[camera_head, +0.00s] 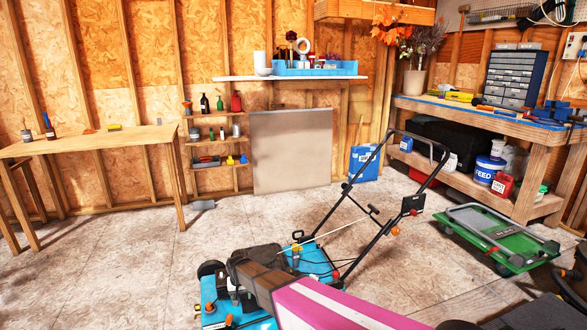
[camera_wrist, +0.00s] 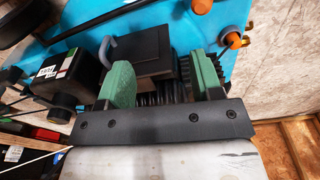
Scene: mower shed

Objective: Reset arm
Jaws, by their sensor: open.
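My gripper (camera_wrist: 162,68) shows in the wrist view with its two green finger pads apart. No object is clearly held between them. A black block with a grey loop (camera_wrist: 110,48), part of the blue mower, lies beyond and between the fingers; whether they touch it I cannot tell. The blue mower (camera_head: 262,322) stands on the floor in the head view, its black handle rising to the right. My magenta and white arm reaches over the mower from the lower right and hides part of it. The fingertips are not clear in the head view.
A wooden table (camera_head: 95,140) stands at the left. A workbench (camera_head: 480,117) with drawers and tools is at the right. A green flat cart (camera_head: 495,235) lies on the floor before it. A grey panel (camera_head: 291,150) leans on the back wall.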

